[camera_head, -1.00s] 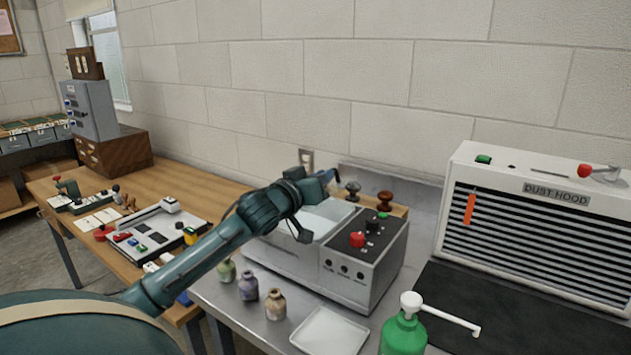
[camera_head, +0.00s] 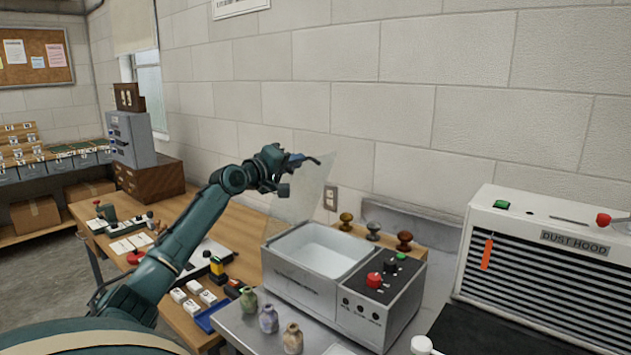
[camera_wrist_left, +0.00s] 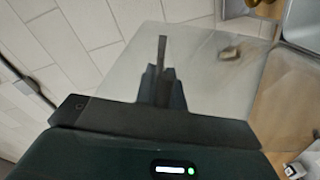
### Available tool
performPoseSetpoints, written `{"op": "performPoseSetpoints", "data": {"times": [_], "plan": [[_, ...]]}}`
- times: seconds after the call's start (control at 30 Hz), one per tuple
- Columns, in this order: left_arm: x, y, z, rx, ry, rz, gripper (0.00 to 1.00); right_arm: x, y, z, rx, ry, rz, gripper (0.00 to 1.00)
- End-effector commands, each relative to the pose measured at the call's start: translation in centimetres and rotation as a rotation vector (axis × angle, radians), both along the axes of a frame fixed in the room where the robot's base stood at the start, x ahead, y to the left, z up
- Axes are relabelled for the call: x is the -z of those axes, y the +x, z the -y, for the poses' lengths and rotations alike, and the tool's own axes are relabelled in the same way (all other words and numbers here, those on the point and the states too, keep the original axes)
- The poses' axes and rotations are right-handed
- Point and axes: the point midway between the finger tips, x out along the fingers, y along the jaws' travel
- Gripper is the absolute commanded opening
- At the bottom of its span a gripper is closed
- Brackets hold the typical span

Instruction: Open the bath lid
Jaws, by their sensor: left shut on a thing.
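The bath (camera_head: 303,284) is a grey box with a white basin, on the metal bench. Its clear lid (camera_head: 312,188) stands raised and steeply tilted at the basin's left side, so the basin is uncovered from above. My left gripper (camera_head: 290,160) is shut at the lid's dark handle (camera_head: 310,159), high above the bath's left end. In the left wrist view the gripper's fingers (camera_wrist_left: 162,85) close around a thin dark bar in front of the see-through lid (camera_wrist_left: 205,60). My right gripper is in neither view.
The bath's control panel (camera_head: 378,290) has red, black and green knobs. Several small jars (camera_head: 268,319) stand in front. Three knobbed stamps (camera_head: 373,230) stand behind. The dust hood (camera_head: 560,260) is at the right, and the wooden table (camera_head: 235,245) at the left holds small items.

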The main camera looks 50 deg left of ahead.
Motion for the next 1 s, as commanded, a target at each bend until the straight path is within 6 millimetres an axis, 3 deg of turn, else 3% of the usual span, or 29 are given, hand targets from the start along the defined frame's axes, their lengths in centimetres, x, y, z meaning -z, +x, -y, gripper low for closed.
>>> {"op": "performPoseSetpoints", "data": {"times": [0.1,0.3,0.93,0.97,1.0], "plan": [[-0.5,-0.2,-2.0,-0.004,-0.075,0.018,0.00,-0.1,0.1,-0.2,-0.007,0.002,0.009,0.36],[-0.7,-0.4,-3.8,-0.004,-0.158,0.026,0.00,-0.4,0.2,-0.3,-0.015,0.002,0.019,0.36],[-0.5,-0.5,-4.6,-0.003,-0.203,0.029,0.00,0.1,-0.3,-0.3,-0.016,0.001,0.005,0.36],[-0.5,-0.5,-4.6,-0.003,-0.203,0.029,0.11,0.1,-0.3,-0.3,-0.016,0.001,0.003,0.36],[-0.5,-0.5,-4.6,-0.002,-0.203,0.028,0.15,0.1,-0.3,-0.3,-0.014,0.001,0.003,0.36]]}}
